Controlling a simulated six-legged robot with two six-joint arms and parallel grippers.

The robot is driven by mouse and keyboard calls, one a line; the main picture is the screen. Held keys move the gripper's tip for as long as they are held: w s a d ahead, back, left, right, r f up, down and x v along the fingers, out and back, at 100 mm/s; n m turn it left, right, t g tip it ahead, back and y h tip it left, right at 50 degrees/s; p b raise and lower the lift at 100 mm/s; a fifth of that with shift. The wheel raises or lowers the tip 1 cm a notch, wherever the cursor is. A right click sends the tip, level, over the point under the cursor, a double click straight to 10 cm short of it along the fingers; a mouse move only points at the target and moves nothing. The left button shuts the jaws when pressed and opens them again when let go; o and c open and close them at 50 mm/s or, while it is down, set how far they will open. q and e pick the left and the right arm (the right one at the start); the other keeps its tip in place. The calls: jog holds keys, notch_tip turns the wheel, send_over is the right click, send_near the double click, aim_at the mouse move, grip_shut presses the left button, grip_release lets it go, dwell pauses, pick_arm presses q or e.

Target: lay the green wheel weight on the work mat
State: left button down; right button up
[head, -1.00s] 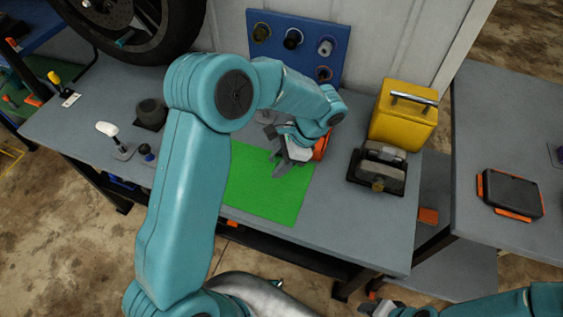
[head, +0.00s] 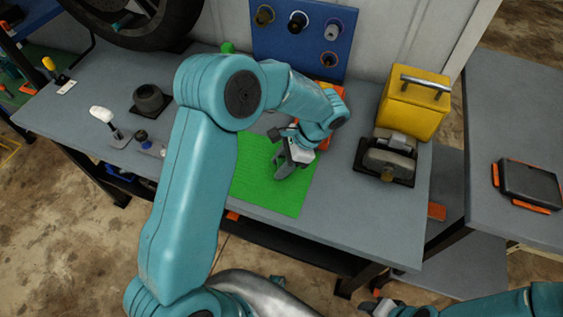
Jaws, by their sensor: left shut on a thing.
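The work mat (head: 262,195) is a bright green sheet on the grey bench, partly covered by my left arm. My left gripper (head: 284,168) is low over the upper right part of the mat, pointing down. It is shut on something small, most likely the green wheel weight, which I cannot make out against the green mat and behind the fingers. I cannot tell whether it touches the mat. My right gripper (head: 376,303) is at the bottom edge, away from the bench, and its jaws are unclear.
An orange object (head: 331,90) lies behind my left wrist. A yellow case (head: 409,103) and a grey device (head: 389,158) stand to the right. A wheel (head: 140,18) is at the back left. A green object (head: 228,47) shows behind my arm. The mat's front part is clear.

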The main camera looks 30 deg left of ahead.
pick_arm(q)
jog(key=c, duration=0.6)
grip_release()
jog(key=shift+r, duration=0.1)
jog(key=p+v, duration=0.1)
jog(key=v, duration=1.5)
jog(key=shift+w+d+p, duration=0.1)
jog(key=shift+p, duration=0.25)
